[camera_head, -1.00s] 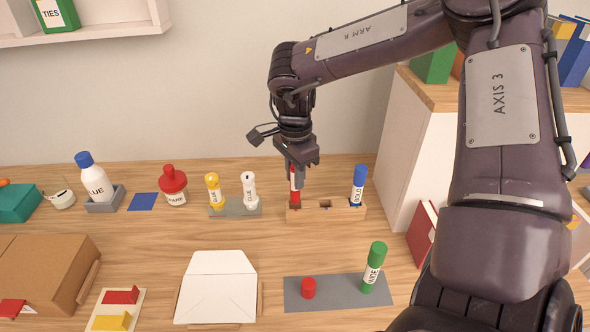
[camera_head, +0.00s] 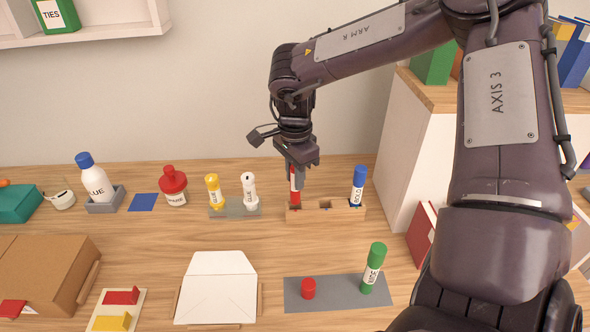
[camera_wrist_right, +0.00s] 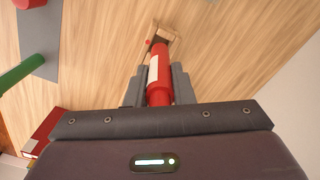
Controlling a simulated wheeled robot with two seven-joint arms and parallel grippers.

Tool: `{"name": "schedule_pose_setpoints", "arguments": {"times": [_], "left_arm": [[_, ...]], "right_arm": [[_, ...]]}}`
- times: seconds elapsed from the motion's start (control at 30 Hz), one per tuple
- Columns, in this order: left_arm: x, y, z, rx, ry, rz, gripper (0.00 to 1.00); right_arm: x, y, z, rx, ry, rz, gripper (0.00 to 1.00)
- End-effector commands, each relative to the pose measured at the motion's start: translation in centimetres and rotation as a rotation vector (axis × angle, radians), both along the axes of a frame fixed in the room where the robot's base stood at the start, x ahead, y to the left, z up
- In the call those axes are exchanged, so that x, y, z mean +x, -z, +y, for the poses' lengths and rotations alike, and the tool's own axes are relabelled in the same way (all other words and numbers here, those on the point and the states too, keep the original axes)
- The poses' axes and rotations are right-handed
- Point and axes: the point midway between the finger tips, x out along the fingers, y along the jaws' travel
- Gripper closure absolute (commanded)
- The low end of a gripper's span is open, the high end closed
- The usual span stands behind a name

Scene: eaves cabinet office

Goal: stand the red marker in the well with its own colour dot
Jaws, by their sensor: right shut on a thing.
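My right gripper (camera_head: 297,168) is shut on the red marker (camera_head: 295,196) and holds it roughly upright at the left end of the wooden block (camera_head: 335,213). In the right wrist view the red marker (camera_wrist_right: 158,72) with its white label lies between the fingers, its far end at the block (camera_wrist_right: 168,31). A small red dot (camera_wrist_right: 148,42) shows beside it. I cannot tell whether its lower end is inside the left well or just above it. The middle well (camera_head: 325,205) is empty. A blue marker (camera_head: 358,187) stands in the right well. My left gripper is not in view.
Yellow (camera_head: 214,190) and white (camera_head: 249,190) bottles stand on a grey holder left of the block. A green marker (camera_head: 373,267) and a red cap (camera_head: 308,288) are on a grey mat (camera_head: 335,300) in front. A white cabinet (camera_head: 408,140) rises to the right.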

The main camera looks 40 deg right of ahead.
Motion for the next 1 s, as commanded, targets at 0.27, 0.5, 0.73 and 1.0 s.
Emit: {"name": "schedule_pose_setpoints", "arguments": {"times": [0.27, 0.5, 0.73, 1.0], "left_arm": [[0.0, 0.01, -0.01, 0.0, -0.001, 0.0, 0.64], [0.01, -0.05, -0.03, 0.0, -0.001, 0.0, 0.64], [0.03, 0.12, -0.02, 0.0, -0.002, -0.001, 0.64], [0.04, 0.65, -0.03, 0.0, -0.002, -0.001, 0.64]], "right_arm": [[0.02, 0.0, 0.02, 0.0, 0.0, -0.001, 1.0], [0.03, -0.01, 0.01, 0.0, 0.0, -0.001, 1.0], [0.02, 0.21, 0.02, 0.0, 0.0, -0.001, 1.0], [0.02, 0.91, 0.02, 0.0, 0.0, 0.0, 1.0]]}}
